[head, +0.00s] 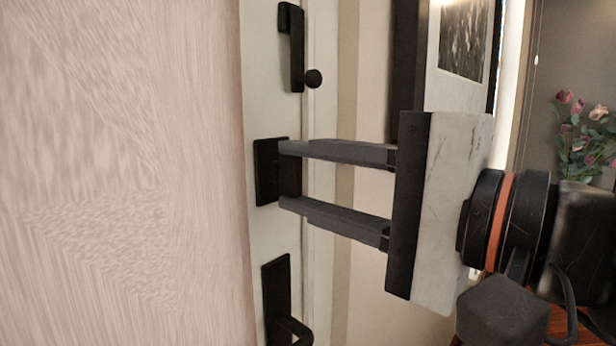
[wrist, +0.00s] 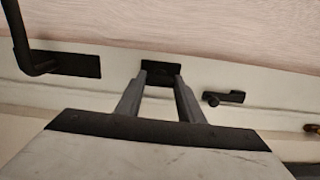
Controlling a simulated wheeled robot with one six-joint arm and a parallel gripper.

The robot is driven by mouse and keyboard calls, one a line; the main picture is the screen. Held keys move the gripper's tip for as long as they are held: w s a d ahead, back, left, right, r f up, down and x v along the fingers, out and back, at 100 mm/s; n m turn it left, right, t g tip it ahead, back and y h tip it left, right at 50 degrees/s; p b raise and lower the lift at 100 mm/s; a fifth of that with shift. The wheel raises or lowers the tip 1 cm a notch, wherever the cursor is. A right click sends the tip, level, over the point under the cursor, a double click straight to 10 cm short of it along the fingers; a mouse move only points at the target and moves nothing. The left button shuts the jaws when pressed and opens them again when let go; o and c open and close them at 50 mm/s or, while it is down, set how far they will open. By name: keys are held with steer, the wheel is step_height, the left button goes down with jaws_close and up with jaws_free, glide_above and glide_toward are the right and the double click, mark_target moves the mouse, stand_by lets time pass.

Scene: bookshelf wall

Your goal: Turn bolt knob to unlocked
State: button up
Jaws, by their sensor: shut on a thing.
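The bolt's black plate (head: 265,172) is mounted on the pale door edge, in the middle of three black fittings. It also shows in the wrist view (wrist: 160,70). My gripper (head: 286,175) reaches it from the right, with one finger above the other. The fingertips are at the plate, closed on the small dark bolt knob between them. In the wrist view my gripper (wrist: 160,82) has a finger on either side of the plate's middle. The knob is mostly hidden by the fingers, and its turn angle cannot be read.
A black latch with a round end (head: 292,50) is above the bolt, and a lever handle (head: 277,295) is below it. A pale wood-grain panel (head: 120,170) fills the left. A framed picture (head: 465,38) and flowers (head: 582,130) are at the right.

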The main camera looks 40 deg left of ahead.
steer(key=shift+n, duration=0.3)
steer(key=o, duration=1.1)
steer(key=shift+c, duration=0.2)
steer(key=d, duration=1.7)
steer(key=shift+d, duration=0.2)
steer(key=shift+s, duration=0.1)
steer(key=shift+f, duration=0.1)
